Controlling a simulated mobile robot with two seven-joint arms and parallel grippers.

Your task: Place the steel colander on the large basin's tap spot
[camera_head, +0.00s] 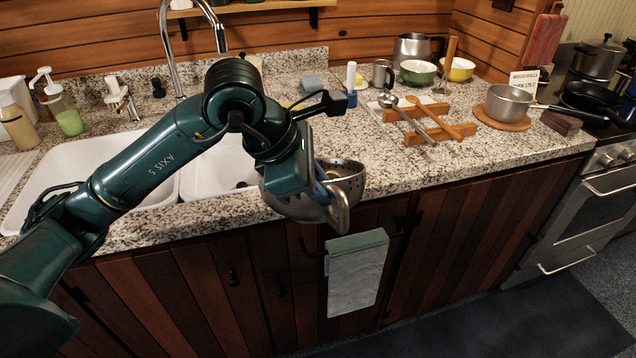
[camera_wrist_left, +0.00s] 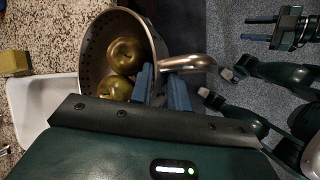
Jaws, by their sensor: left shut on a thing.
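The steel colander (camera_head: 352,186) is held in front of the counter edge, right of the sinks. In the left wrist view the colander (camera_wrist_left: 92,62) holds two greenish-brown round fruits (camera_wrist_left: 120,70). My left gripper (camera_head: 326,186) is shut on it at the rim by its looped handle; its blue fingers (camera_wrist_left: 163,88) show there. The large white basin (camera_head: 90,165) lies at the left, partly hidden by my left arm. The curved steel tap (camera_head: 168,45) stands behind the sinks. My right gripper (camera_wrist_left: 262,31) is in the left wrist view, its fingers apart and empty.
A smaller basin (camera_head: 212,172) lies right of the large one, partly behind my arm. Soap bottles (camera_head: 65,115) stand at the back left. A spoon rack (camera_head: 430,130) and a pan (camera_head: 507,103) stand on the right. A towel (camera_head: 356,275) hangs below the counter.

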